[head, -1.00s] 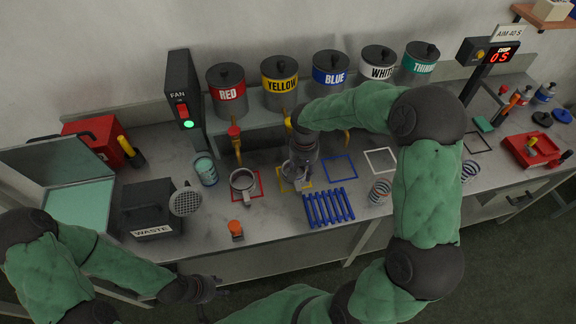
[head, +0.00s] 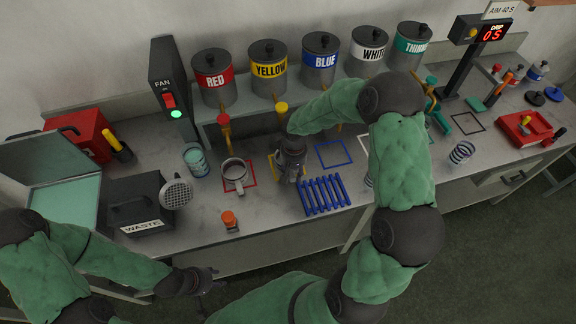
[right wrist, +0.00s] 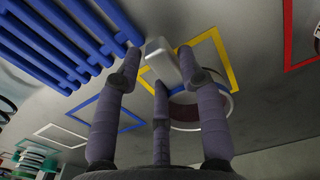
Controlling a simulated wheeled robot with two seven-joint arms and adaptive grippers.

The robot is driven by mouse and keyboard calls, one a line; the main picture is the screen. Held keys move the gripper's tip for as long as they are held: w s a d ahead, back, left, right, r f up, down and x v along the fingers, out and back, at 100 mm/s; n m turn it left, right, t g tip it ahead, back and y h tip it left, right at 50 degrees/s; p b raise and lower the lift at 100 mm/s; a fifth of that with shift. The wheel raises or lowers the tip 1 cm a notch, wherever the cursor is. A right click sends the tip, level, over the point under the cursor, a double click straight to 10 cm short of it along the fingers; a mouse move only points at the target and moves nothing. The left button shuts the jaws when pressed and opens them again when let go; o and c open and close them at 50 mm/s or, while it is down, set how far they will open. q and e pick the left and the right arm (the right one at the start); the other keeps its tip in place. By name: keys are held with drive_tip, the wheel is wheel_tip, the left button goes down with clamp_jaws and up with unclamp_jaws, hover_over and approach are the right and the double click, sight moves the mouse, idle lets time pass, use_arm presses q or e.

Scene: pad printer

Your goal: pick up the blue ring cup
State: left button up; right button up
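A pale cup with a bluish band (right wrist: 178,90) shows in the right wrist view, partly behind my fingers. It is in or beside the yellow square outline (right wrist: 222,50), with its light grey handle (right wrist: 160,62) toward my fingertips. My right gripper (right wrist: 158,62) has its fingers spread around the handle, with a small gap at the left finger; it looks open. In the head view my right gripper (head: 290,172) points down over the yellow square and hides most of the cup. My left gripper (head: 208,280) hangs before the bench front, empty; its finger opening is unclear.
A blue slatted rack (head: 324,195) lies close to the right gripper. A grey mug (head: 234,173) stands on the red square to the left. Paint taps and cans, including the blue can (head: 320,60), stand behind. A striped cup (head: 461,152) is at right.

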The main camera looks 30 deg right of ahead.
drive_tip(key=shift+f, duration=0.45)
clamp_jaws()
drive_tip(key=shift+r, duration=0.1)
